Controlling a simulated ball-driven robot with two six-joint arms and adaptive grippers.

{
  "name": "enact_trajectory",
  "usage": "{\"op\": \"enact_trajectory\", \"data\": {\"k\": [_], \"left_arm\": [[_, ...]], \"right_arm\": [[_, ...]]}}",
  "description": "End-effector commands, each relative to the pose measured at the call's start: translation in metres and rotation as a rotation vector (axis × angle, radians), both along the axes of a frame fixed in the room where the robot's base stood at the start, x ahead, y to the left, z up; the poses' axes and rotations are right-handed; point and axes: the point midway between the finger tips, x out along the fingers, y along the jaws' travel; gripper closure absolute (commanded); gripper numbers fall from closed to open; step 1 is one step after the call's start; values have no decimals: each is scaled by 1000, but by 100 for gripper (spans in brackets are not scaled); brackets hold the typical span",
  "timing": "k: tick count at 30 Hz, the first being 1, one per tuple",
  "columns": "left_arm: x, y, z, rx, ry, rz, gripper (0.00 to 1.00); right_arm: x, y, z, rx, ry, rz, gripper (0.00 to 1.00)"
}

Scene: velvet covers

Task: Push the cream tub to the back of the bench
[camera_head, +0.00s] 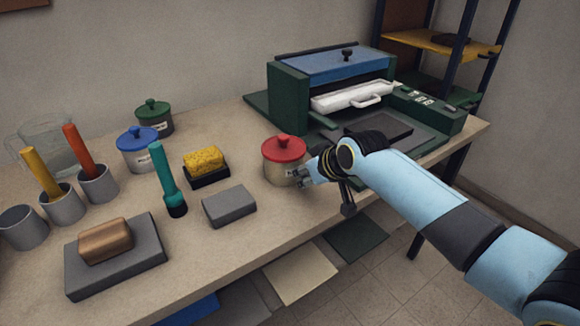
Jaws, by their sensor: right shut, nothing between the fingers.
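The cream tub (276,169) has a red lid with a knob and a small dark label. It stands upright on the bench (232,237), in front of the green machine. My right gripper (304,176) is shut and empty, low at the right side of the tub. Its fingertips are at or very near the tub wall; I cannot tell whether they touch. My right arm comes in from the lower right. My left gripper is not in view.
The green machine (288,96) with a white handled tray (352,95) stands behind the tub to the right. A grey block (229,206) and a yellow sponge (204,160) lie left of it. Blue-lidded (140,153) and green-lidded (155,120) tubs stand further left.

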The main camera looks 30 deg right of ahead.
Motion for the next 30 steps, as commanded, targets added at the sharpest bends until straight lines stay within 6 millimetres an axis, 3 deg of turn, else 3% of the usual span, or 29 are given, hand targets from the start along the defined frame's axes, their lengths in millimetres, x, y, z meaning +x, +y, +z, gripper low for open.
{"op": "enact_trajectory", "data": {"k": [8, 30], "left_arm": [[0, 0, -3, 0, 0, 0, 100], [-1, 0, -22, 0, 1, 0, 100]], "right_arm": [[6, 0, 0, 1, -2, -1, 100], [48, 1, -1, 1, -1, -1, 100]]}}
